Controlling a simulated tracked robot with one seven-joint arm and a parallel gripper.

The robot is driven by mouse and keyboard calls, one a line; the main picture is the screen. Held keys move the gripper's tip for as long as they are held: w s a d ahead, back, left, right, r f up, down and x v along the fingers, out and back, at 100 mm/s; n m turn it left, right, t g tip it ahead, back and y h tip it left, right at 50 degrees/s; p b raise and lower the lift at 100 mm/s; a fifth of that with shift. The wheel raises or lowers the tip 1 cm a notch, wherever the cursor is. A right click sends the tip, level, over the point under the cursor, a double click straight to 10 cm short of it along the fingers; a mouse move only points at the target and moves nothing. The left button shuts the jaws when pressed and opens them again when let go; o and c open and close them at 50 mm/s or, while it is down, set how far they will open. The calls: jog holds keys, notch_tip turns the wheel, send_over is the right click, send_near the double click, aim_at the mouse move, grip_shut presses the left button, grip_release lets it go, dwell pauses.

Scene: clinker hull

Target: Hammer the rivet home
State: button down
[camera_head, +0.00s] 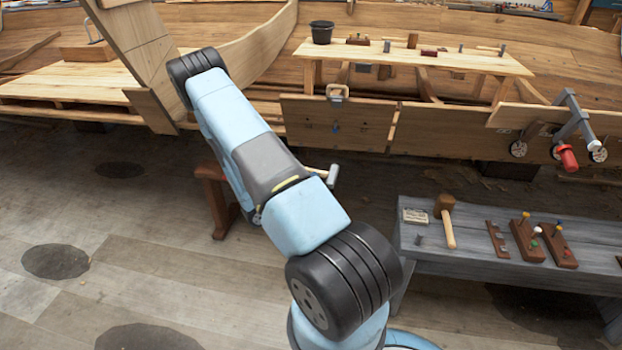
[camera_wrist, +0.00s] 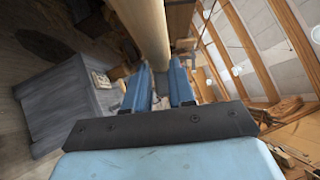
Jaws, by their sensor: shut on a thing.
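My gripper (camera_wrist: 166,88) is shut on the pale wooden handle of a hammer (camera_wrist: 148,35) in the wrist view. The handle runs up between its blue fingers. In the head view my arm hides the gripper, and the hammer's grey metal head (camera_head: 333,175) with a short bit of handle shows just beyond the arm. The hammer is in the air, apart from the hull planks (camera_head: 360,138) behind it. A clamp (camera_head: 337,92) sits on the top edge of these planks. A small bluish spot (camera_head: 335,128) below it may be the rivet; it is too small to tell.
A grey bench (camera_head: 505,211) at right holds a wooden mallet (camera_head: 446,218), a small labelled box (camera_head: 415,216) and wooden blocks with coloured pegs (camera_head: 527,237). A pale work table (camera_head: 430,57) stands behind the planks. A reddish wooden stand (camera_head: 215,190) is left of my arm.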

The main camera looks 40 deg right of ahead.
jog(key=shift+w+d+r+n+t+h, duration=0.3)
jog(key=shift+w+d+t, duration=0.15)
jog(key=shift+w+d, duration=0.15)
jog(key=shift+w+d+r+n+t+h, duration=0.15)
jog(key=shift+w+d+r+n+t, duration=0.1)
jog(key=shift+w+d+t, duration=0.3)
jog(key=shift+w+d+r+n+t+h, duration=0.3)
jog(key=shift+w+d+t, duration=0.1)
jog(key=shift+w+d, duration=0.2)
jog(key=shift+w+a+r, duration=0.1)
jog(key=shift+a, duration=0.05)
